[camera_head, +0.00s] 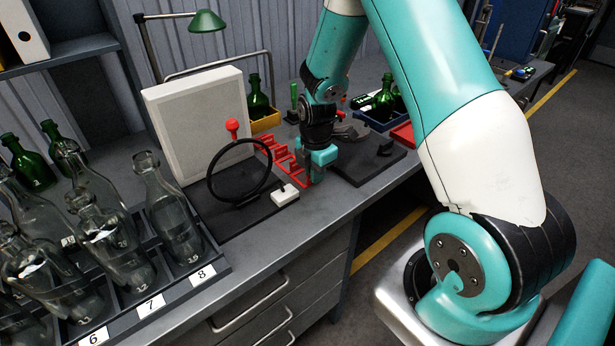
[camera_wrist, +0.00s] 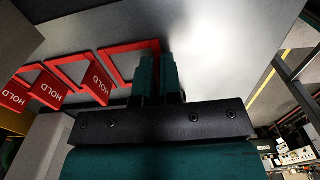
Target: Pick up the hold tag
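Red hold tags (camera_head: 277,150) stand in a row on the bench, beside the black base of the white panel. A further red frame (camera_wrist: 118,52) stands at the right end of the row, partly hidden by my fingers. My gripper (camera_head: 314,180) is low at the near end of the row. Its teal fingers (camera_wrist: 158,75) are close together against that last frame. Whether a tag is between them is hidden.
A black ring (camera_head: 211,190) on a dark base and a white panel (camera_head: 190,125) stand left of the tags. A rack of clear bottles (camera_head: 215,268) fills the front left. A dark board (camera_head: 365,170) lies right of my gripper. The bench's front edge is close.

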